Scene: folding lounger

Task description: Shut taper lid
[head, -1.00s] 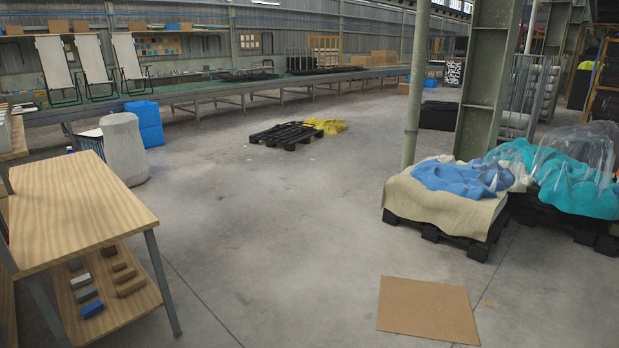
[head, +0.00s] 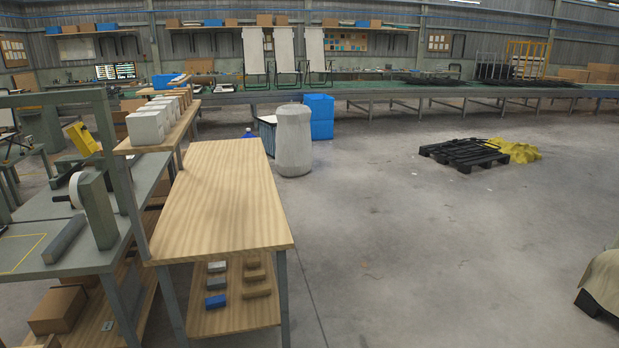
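Neither of my grippers is in view. I cannot pick out a taper lid with certainty. A grey-green upright device with a white roll (head: 77,191) stands on the grey workbench (head: 28,263) at the left. A dark grey bar (head: 65,239) lies on the bench in front of it. Whether any part of this device is a lid, open or shut, I cannot tell.
A bare wooden table (head: 222,198) stands right of the bench, with small blocks (head: 216,283) on its lower shelf. White boxes (head: 146,126) line a shelf behind. A grey bin (head: 294,140) and black pallet (head: 465,154) stand farther off. Open floor lies at the right.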

